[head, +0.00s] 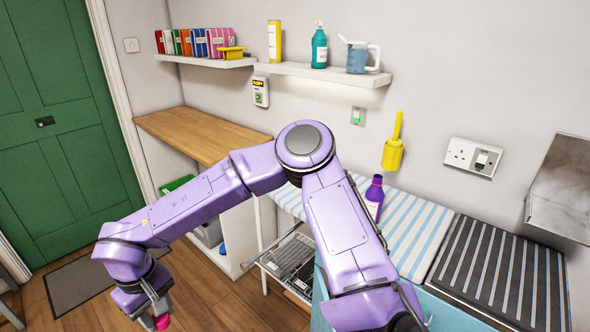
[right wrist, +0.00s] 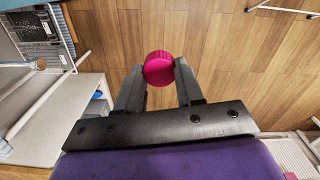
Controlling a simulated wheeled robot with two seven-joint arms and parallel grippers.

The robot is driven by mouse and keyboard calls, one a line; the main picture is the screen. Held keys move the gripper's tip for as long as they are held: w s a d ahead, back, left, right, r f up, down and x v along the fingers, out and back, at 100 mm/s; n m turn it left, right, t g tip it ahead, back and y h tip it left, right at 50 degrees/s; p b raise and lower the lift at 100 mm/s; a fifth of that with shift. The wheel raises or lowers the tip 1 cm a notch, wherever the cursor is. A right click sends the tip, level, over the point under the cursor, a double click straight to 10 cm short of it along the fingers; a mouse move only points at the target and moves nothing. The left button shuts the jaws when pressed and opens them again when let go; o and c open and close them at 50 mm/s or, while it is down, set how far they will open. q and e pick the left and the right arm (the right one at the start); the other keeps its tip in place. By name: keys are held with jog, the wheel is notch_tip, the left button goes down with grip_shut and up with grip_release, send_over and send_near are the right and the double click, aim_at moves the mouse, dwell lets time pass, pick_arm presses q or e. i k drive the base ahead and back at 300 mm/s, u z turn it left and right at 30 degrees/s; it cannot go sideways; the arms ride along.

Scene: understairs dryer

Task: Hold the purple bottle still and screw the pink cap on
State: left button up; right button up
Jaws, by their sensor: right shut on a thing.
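The purple bottle (head: 374,197) stands upright on the blue-and-white striped cover, partly hidden behind my right arm. Its dark neck shows at the top with no pink on it. The pink cap (head: 161,322) is at the bottom left of the head view, in my right gripper (head: 156,308), well away from the bottle and over the floor. In the right wrist view the cap (right wrist: 158,67) sits between the two fingertips of my right gripper (right wrist: 159,74), which is shut on it. My left gripper is not in view.
The striped cover (head: 408,232) has free room around the bottle. A dark striped rack (head: 492,270) lies to its right. A wooden counter (head: 200,135) is at the back left. A yellow holder (head: 393,154) hangs on the wall behind the bottle. Shelves (head: 320,74) are above.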

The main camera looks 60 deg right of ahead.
aim_at(374, 199)
jog(key=i, duration=1.8)
jog(key=z, duration=3.35)
